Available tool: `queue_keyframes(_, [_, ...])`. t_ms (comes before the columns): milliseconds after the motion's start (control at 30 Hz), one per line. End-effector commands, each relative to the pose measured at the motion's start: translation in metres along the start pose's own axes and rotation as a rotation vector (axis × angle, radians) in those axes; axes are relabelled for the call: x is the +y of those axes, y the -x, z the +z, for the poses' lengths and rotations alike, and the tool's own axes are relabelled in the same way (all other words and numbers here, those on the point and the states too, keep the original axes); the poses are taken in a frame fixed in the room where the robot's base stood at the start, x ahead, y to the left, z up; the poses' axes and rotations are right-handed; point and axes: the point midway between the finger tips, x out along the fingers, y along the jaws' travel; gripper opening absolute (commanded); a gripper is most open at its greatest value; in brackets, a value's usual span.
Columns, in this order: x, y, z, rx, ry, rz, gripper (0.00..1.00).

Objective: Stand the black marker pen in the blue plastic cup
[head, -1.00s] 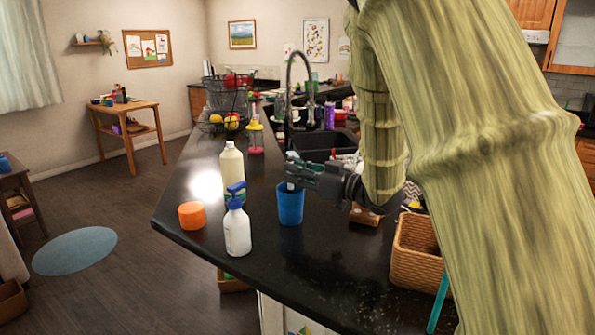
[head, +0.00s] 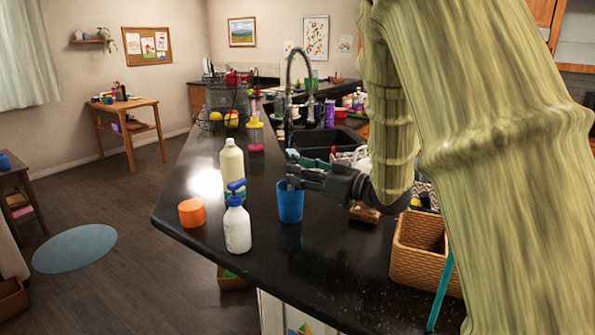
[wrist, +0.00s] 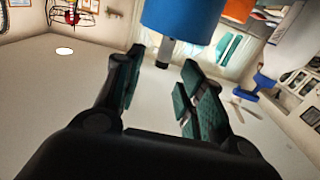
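The blue plastic cup (head: 290,206) stands upright on the black counter. It also shows at the top of the wrist view (wrist: 184,18), where the scene appears inverted. A short dark-grey end of the marker pen (wrist: 165,52) sticks out past the cup's rim; the rest of the pen is hidden by the cup wall. In the head view the pen end (head: 290,186) is small at the rim. My gripper (wrist: 163,62) is open beside the cup's mouth, its teal-padded fingers apart on either side of the pen end, with no visible contact.
A white spray bottle (head: 237,228) with a blue head, a cream bottle (head: 232,168) and an orange lid-like object (head: 192,214) stand left of the cup. A wicker basket (head: 425,268) is at the right. The sink (head: 325,143) lies behind. The counter in front of the cup is clear.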

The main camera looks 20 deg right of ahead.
Motion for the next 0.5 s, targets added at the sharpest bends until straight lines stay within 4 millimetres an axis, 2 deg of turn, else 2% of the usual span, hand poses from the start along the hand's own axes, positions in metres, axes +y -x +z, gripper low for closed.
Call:
queue_keyframes(300, [0.001, 0.059, -0.001, 0.002, -0.001, 0.003, 0.39])
queue_keyframes(500, [0.001, 0.087, 0.000, 0.002, -0.001, 0.001, 0.39])
